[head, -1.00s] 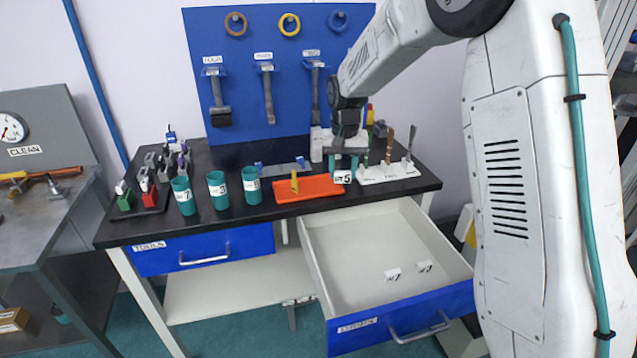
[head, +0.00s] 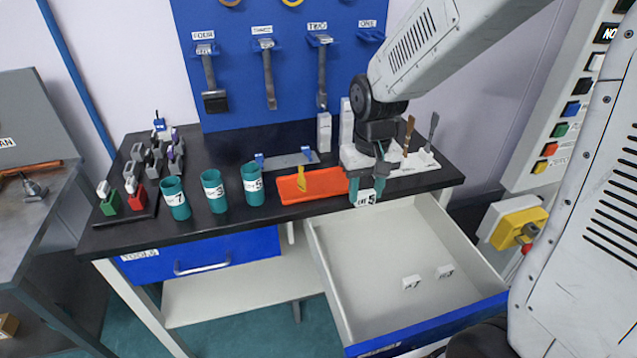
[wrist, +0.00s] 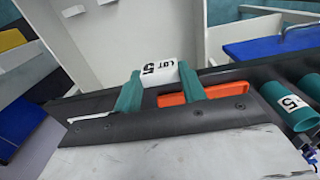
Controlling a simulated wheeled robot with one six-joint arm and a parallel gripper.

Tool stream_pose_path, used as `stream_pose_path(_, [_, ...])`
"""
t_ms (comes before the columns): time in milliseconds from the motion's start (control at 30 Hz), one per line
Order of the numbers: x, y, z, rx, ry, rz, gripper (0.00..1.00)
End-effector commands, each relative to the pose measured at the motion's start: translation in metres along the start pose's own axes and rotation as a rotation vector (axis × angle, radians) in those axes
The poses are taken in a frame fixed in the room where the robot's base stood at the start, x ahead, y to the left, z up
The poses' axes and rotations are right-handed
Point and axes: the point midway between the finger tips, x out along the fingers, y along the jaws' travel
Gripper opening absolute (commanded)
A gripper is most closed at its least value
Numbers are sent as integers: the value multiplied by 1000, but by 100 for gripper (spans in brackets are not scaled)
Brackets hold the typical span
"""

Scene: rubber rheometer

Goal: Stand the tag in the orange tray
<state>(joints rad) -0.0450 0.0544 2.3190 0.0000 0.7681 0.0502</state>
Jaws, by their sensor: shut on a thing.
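The tag (wrist: 158,73) is a white block reading "LOT 5", held between the green fingertips of my gripper (wrist: 160,90). In the head view the tag (head: 366,197) hangs below my gripper (head: 367,188), over the right end of the orange tray and the bench's front edge. The orange tray (head: 325,184) lies on the black bench with a yellow upright piece (head: 301,179) standing in it. My gripper hides the tray's right end. Part of the tray (wrist: 185,96) shows behind the fingers in the wrist view.
Teal cups (head: 215,190) marked with numbers stand left of the tray. The open drawer (head: 390,255) below holds two white tags (head: 411,282). A white holder with tools (head: 418,160) stands right of my gripper. A blue-ended bar (head: 286,160) lies behind the tray.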

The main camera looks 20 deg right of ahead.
Motion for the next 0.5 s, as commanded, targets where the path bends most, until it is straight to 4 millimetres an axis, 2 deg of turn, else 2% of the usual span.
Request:
stream_pose_path(67, [2,0,0,-8,0,0,19])
stream_pose_path(167, [4,0,-18,-9,-1,0,19])
stream_pose_path(500, [13,1,-110,-5,0,0,19])
